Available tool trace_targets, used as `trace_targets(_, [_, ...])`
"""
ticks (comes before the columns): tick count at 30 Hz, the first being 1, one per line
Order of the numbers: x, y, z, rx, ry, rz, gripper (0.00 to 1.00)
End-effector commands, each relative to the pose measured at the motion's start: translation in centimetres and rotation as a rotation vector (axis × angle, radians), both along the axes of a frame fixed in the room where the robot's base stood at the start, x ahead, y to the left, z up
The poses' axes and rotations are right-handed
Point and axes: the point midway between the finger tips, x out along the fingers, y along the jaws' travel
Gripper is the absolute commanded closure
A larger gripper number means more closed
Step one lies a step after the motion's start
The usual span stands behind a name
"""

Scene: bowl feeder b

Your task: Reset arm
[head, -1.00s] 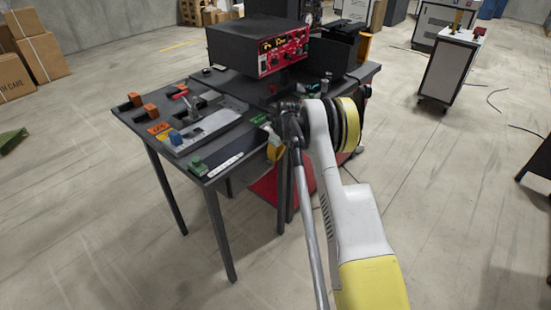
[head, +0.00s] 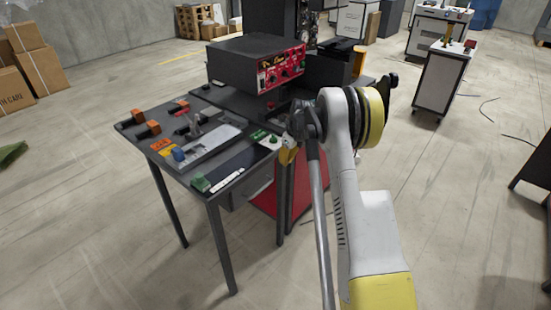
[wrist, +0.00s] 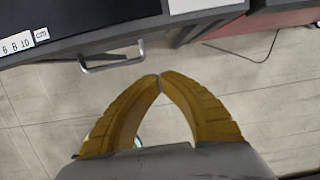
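My arm reaches forward from the lower right of the head view, beside the right side of the dark workbench (head: 222,178). My gripper's yellow fingers (head: 288,156) show in part at the bench's right edge, partly hidden by my arm. In the wrist view the two ridged yellow fingers (wrist: 160,77) meet at their tips, with an empty gap between their lower parts. The gripper is shut and holds nothing visible. It is just off the bench edge, over the concrete floor, close to a grey drawer handle (wrist: 112,64).
On the bench stand a black box with a red control panel (head: 281,68), orange blocks (head: 153,128), a blue knob (head: 178,154), a green block (head: 200,183) and a grey fixture (head: 210,137). A white cabinet (head: 440,82) stands farther right. Floor to the right is mostly clear, with some cables.

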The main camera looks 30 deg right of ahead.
Motion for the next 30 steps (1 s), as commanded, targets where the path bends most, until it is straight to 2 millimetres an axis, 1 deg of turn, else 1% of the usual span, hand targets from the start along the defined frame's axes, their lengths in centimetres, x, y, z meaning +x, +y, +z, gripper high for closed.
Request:
trace_targets(6, [-0.1, 0.0, 0.4, -0.001, 0.000, 0.004, 1.00])
trace_targets(8, [-0.1, 0.3, 0.9, -0.007, -0.004, 0.023, 1.00])
trace_targets(11, [-0.4, 1.8, 3.4, -0.038, -0.023, 0.115, 1.00])
trace_targets(14, [-1.4, 4.3, 7.6, -0.100, -0.054, 0.291, 1.00])
trace_targets(15, [-2.1, 5.5, 9.6, -0.132, -0.070, 0.378, 1.00])
trace_targets(17, [-3.3, 7.6, 12.4, -0.182, -0.094, 0.518, 1.00])
trace_targets(18, [-4.2, 8.8, 14.2, -0.217, -0.110, 0.608, 1.00])
trace_targets(20, [-5.8, 10.7, 16.7, -0.272, -0.131, 0.746, 1.00])
trace_targets(21, [-7.0, 12.0, 18.2, -0.309, -0.145, 0.840, 1.00])
trace_targets(23, [-9.0, 13.9, 20.2, -0.365, -0.163, 0.976, 1.00])
trace_targets(24, [-10.3, 15.1, 21.4, -0.404, -0.176, 1.068, 1.00])
trace_targets(26, [-12.6, 16.9, 22.9, -0.463, -0.191, 1.205, 1.00])
trace_targets(27, [-14.1, 17.9, 23.8, -0.503, -0.201, 1.295, 1.00])
trace_targets(29, [-16.5, 19.6, 24.9, -0.565, -0.215, 1.432, 1.00])
trace_targets(30, [-18.2, 20.5, 25.4, -0.607, -0.222, 1.522, 1.00])
